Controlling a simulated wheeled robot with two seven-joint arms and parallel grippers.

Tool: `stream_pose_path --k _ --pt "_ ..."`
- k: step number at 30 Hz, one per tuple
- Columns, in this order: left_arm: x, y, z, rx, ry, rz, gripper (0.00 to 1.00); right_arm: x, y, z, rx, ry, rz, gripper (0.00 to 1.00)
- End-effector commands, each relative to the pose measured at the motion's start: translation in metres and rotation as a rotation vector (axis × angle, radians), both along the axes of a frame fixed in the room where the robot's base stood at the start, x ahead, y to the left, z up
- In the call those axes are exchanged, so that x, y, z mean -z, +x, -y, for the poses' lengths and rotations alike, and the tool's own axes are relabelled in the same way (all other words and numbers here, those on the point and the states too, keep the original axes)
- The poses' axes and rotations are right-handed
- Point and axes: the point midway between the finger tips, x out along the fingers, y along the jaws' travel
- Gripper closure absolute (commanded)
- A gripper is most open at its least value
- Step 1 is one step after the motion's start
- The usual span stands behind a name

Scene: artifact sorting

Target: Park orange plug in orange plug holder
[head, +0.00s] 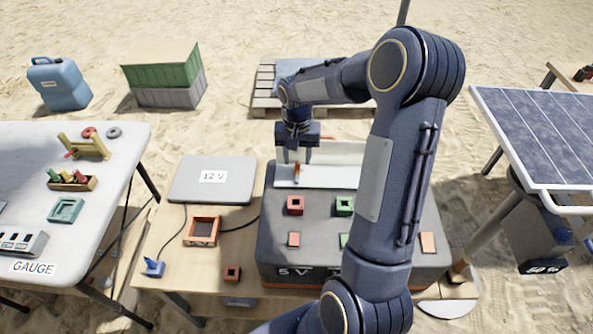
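My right gripper (297,159) points down over the back of the grey box marked 5 V (330,231). Its two fingers are apart, with a visible gap between them. The small orange plug (297,173) stands upright just below and between the fingertips, against a white panel; I cannot tell whether a finger touches it. A small orange-brown square socket block (232,273), which looks like the orange plug holder, sits on the wooden table left of the grey box. Its opening looks empty. My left gripper is out of view.
A blue plug (154,266) stands in its holder at the table's left. A grey 12 V case (213,180) and an orange-brown tray (202,231) lie nearby. Red and green sockets (295,205) stand on the grey box.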

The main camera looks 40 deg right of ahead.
Motion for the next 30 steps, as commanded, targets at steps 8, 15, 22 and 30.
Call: stream_pose_path --k 8,15,22,30 --pt "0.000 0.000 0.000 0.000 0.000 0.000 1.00 0.020 0.000 0.000 -0.001 -0.001 0.001 0.60" --pt "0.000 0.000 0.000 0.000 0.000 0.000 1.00 0.020 0.000 0.000 0.000 -0.001 0.001 0.72" --pt "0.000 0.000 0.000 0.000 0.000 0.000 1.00 0.020 0.000 0.000 0.000 -0.001 0.001 1.00" --pt "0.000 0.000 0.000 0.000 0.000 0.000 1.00 0.020 0.000 0.000 0.000 -0.001 0.002 1.00"
